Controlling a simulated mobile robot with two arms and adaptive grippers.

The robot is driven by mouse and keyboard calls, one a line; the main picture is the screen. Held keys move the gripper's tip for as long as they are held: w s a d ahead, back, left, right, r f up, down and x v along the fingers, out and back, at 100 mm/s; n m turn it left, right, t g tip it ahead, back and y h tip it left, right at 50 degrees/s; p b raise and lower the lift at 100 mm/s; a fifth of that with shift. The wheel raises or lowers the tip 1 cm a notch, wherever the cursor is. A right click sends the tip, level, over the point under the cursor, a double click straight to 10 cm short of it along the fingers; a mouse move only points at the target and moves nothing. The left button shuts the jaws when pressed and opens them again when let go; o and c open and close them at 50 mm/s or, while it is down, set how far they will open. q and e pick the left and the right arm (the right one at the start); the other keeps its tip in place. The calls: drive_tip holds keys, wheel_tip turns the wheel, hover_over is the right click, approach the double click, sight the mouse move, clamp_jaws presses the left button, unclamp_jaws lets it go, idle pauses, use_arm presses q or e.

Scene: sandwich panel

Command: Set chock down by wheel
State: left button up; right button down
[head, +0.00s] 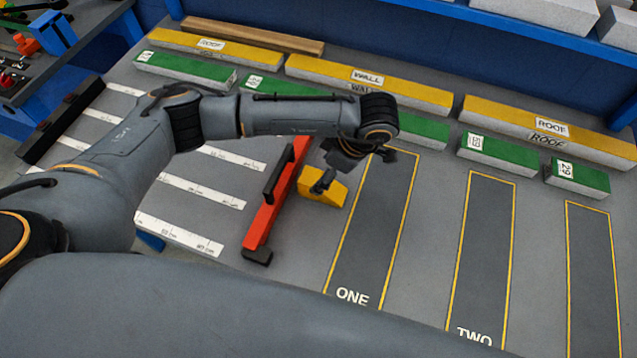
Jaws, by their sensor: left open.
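A yellow wedge-like block (322,192), which looks like the chock, sits on the grey bench top just right of a red bar (268,212) with dark ends. My left gripper (350,168) is open above and beside the yellow block. One dark finger overlaps the block in the picture; I cannot tell whether it touches. The arm hides part of the red bar's far end. I see no clear wheel. My right gripper is not in view.
Yellow-topped panels labelled ROOF (210,47) and WALL (367,80) line the back, with green-topped blocks (497,148) before them. White ruler strips (180,235) lie left. Outlined lanes ONE (370,230) and TWO (482,250) are empty where visible.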

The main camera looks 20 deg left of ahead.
use_arm(q)
drive_tip(key=x, duration=0.1)
drive_tip(key=p+x, duration=0.1)
drive_tip(key=x, duration=0.1)
drive_tip(key=p+x, duration=0.1)
drive_tip(key=shift+d+f, duration=0.2)
drive_tip(key=shift+f, duration=0.1)
drive_tip(key=shift+a+f, duration=0.15)
drive_tip(key=shift+f, duration=0.2)
drive_tip(key=shift+c, duration=0.5)
drive_tip(key=c, duration=0.4)
clamp_jaws()
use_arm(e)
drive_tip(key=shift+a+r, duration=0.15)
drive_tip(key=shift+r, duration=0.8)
use_arm(q)
drive_tip(key=shift+r, duration=0.2)
